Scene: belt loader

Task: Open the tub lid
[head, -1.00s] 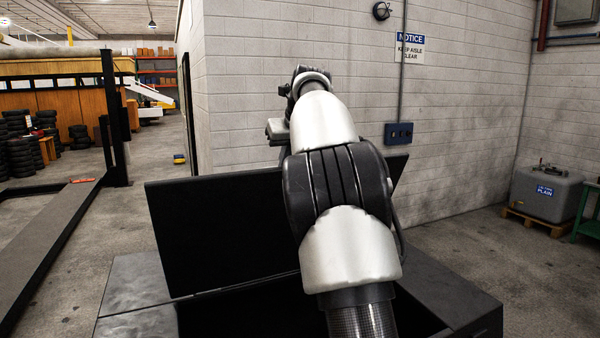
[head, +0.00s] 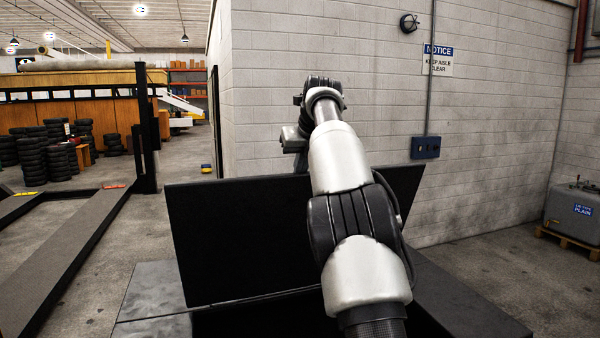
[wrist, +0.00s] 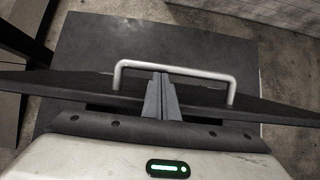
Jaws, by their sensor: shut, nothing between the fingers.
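The tub's black lid (head: 250,245) stands raised and steeply tilted in the head view. Below it the tub's dark opening (head: 255,322) shows, partly covered by my arm. In the wrist view the lid's edge (wrist: 85,85) runs across the picture, with a pale metal bar handle (wrist: 200,70) on it. My gripper (wrist: 160,78) is shut and empty, its fingertips close to the middle of the handle. I cannot tell whether they touch it or the lid. In the head view my arm reaches over the lid, and the fingers are hidden.
A grey block wall (head: 480,120) with a notice sign (head: 438,60) and a blue box (head: 425,147) stands behind the lid. A grey tank (head: 575,213) sits on a pallet at the right. Stacked tyres (head: 30,160) and a dark rail (head: 70,240) are at the left.

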